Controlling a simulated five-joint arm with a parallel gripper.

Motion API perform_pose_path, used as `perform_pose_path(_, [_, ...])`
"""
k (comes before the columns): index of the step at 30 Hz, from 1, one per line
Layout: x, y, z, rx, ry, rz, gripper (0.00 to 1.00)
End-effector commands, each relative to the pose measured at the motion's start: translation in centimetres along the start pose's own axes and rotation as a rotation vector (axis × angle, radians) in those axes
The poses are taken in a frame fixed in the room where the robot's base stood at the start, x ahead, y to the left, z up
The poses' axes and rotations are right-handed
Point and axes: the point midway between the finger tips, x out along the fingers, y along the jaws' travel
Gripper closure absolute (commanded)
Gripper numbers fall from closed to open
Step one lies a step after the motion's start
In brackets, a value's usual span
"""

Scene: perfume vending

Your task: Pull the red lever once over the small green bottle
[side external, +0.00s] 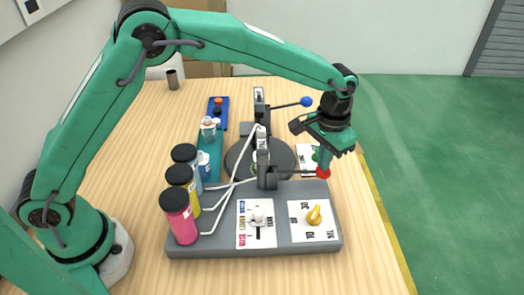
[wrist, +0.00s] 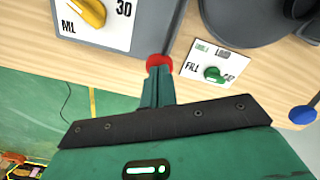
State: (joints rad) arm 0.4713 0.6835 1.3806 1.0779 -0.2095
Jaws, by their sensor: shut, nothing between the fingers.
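The red lever's ball (side external: 323,172) sits at the right end of a dark rod from the dispenser column (side external: 267,172). My gripper (side external: 321,162) is shut and empty, pointing down at the ball. In the wrist view the closed fingertips (wrist: 158,72) overlap the near edge of the red ball (wrist: 159,61); I cannot tell whether they touch. A sliver of green, perhaps the small green bottle (side external: 254,158), shows behind the column on the dark round turntable (side external: 286,158). Most of it is hidden.
A grey base (side external: 290,247) carries pink, yellow and blue canisters (side external: 179,217), a white selector (side external: 258,217) and a yellow dial (side external: 314,216). Behind stand a blue-balled lever (side external: 306,102) and a teal tray (side external: 211,168) with small bottles. A green knob (wrist: 214,74) is on a card beside my fingers.

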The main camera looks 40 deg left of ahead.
Motion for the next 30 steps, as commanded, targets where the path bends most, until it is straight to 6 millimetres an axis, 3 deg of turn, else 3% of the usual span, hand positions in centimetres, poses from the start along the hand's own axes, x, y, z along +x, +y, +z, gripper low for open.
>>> perform_pose_path(30, [-5.8, 0.0, 0.0, 0.000, 0.001, 0.000, 1.00])
